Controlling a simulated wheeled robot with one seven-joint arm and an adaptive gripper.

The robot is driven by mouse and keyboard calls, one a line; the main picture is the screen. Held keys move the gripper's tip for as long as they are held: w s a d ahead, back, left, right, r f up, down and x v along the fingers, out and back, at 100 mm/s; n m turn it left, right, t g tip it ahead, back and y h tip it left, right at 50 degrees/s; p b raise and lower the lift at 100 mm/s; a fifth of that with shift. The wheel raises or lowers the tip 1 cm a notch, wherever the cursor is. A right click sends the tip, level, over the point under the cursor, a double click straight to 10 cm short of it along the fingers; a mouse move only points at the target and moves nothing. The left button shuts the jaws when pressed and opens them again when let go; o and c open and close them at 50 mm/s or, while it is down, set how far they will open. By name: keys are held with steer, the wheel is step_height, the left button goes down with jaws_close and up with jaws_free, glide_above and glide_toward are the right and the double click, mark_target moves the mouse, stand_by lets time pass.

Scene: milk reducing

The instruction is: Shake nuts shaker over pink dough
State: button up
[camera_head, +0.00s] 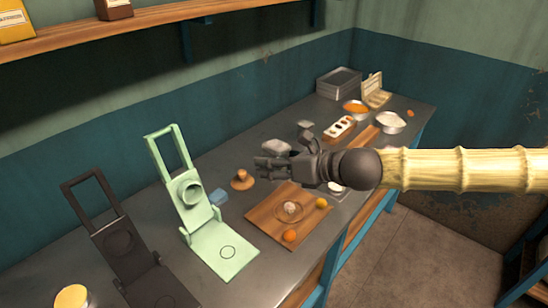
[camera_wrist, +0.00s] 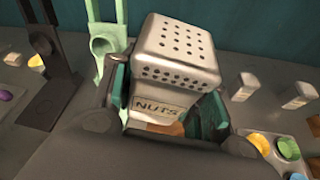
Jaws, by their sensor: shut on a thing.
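My gripper (camera_head: 268,161) is shut on the nuts shaker (camera_wrist: 176,62), a pale metal box with a perforated top and a NUTS label, and its fingers grip it on both sides in the wrist view. A pale, slightly pinkish dough ball (camera_head: 291,208) sits on a round clear dish on that board. The board is mostly hidden in the wrist view.
An orange ball (camera_head: 289,235) and a yellow ball (camera_head: 322,203) lie on the board. A green press (camera_head: 212,236) and a dark press (camera_head: 130,255) stand open at the left. Bowls and a tray (camera_head: 340,128) stand at the back right. Two pale containers (camera_wrist: 242,85) (camera_wrist: 298,95) stand right.

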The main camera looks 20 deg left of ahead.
steer(key=shift+w+f+m+g+y+p, duration=0.4)
steer(key=shift+w+m+g+p, duration=0.15)
steer(key=shift+m, duration=0.45)
steer(key=shift+w+d+f+m+g, duration=0.15)
steer(key=shift+f+m+g, duration=0.1)
steer(key=shift+m, duration=0.25)
steer(key=shift+w+d+f+m+g+y+p, duration=0.15)
steer(key=shift+f+m+g+y+p, duration=0.3)
steer(key=shift+m, duration=0.45)
step_height(320, 180, down, 9)
steer(key=m+y, duration=0.5)
steer(key=m, duration=0.8)
steer(key=shift+w, duration=0.4)
